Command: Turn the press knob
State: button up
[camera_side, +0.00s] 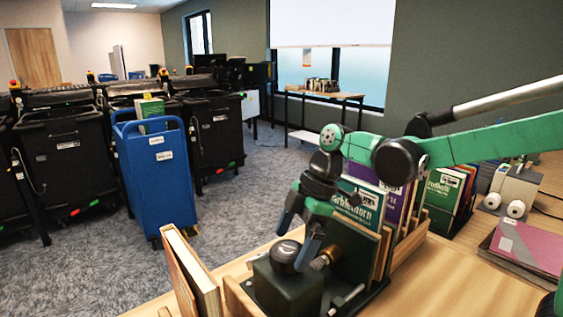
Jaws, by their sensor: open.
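The press (287,287) is a dark green block on the wooden table, with a round black knob (286,252) on its top. A brass-coloured fitting (323,260) sticks out at its right side. My gripper (296,232) is above the press with its fingers pointing down and apart. One finger is above the knob and the other is to its right, near the brass fitting. I cannot tell whether either finger touches anything. The space between the fingers looks empty.
Books (361,208) stand in a wooden rack just behind the gripper. A thick book (189,272) stands left of the press. More books (447,197), a pink folder (530,246) and a small white device (513,188) are at right. A blue cart (157,180) stands on the carpet.

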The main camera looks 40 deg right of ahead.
jog(key=shift+x, duration=0.8)
jog(key=c, duration=1.2)
jog(key=shift+m, duration=0.4)
jog(key=m+t, duration=0.1)
jog(key=m, duration=0.2)
jog(key=m+t+h, duration=0.1)
jog(key=m, duration=0.1)
jog(key=shift+s+a+m+h, duration=0.1)
jog(key=shift+s+m+h, duration=0.05)
jog(key=shift+m+h, duration=0.2)
jog(key=shift+m, duration=0.25)
jog(key=o, duration=1.2)
